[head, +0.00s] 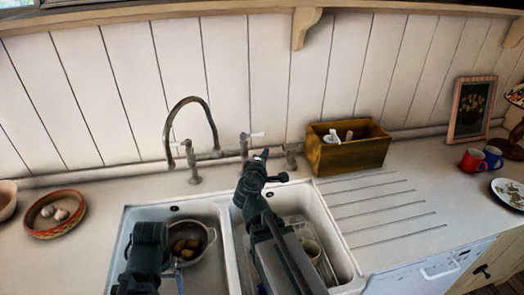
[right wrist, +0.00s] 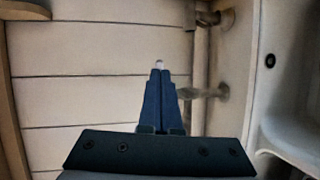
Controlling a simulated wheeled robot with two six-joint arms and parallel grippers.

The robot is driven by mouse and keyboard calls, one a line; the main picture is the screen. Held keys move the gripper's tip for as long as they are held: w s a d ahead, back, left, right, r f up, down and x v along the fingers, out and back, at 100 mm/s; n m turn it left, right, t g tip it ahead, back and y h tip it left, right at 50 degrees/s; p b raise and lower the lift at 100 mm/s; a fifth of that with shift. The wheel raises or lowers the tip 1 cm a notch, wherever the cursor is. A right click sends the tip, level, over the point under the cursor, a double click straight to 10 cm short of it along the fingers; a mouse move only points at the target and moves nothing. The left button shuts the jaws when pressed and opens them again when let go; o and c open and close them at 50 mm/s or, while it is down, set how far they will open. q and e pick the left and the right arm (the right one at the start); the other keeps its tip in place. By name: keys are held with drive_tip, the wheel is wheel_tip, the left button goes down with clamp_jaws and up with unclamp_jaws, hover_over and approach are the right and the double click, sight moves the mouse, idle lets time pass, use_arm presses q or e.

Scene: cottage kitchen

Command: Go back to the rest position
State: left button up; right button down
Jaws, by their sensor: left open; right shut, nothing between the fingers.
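My right gripper (head: 264,156) is raised over the back of the sink, close to the tap lever with the white handle (head: 256,134). In the right wrist view its two blue fingers (right wrist: 160,95) are pressed together with nothing between them. The lever's blurred metal part (right wrist: 205,92) shows just right of the fingers; I cannot tell whether they touch. My left gripper (head: 165,272) is low over the left sink basin, open, with its fingers mostly hidden behind the dark wrist.
A curved tap (head: 190,105) stands behind the double sink (head: 340,250). A colander (head: 207,240) with yellow items is in the left basin, a rack with a cup in the right one. A wooden box (head: 345,155), mugs (head: 472,160) and a bowl (head: 42,228) stand on the counter.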

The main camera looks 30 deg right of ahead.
drive_tip(key=shift+w, duration=0.1)
drive_tip(key=s+a+f+m+g+y, duration=0.45)
drive_tip(key=s+a+f+g, duration=0.2)
drive_tip(key=a+f, duration=0.6)
drive_tip(key=s+a+f+m+g+y, duration=0.1)
drive_tip(key=s+a+f+g+y, duration=0.1)
drive_tip(key=s+a, duration=0.5)
drive_tip(key=s+a+f+m+g+y, duration=0.1)
drive_tip(key=s+a+f+g+y, duration=0.1)
drive_tip(key=s+a, duration=0.4)
drive_tip(key=a+f+g, duration=0.1)
drive_tip(key=a+g, duration=0.1)
drive_tip(key=shift+s+a, duration=0.35)
drive_tip(key=shift+s, duration=0.05)
drive_tip(key=c, duration=1.6)
unclamp_jaws()
drive_tip(key=shift+f, duration=0.1)
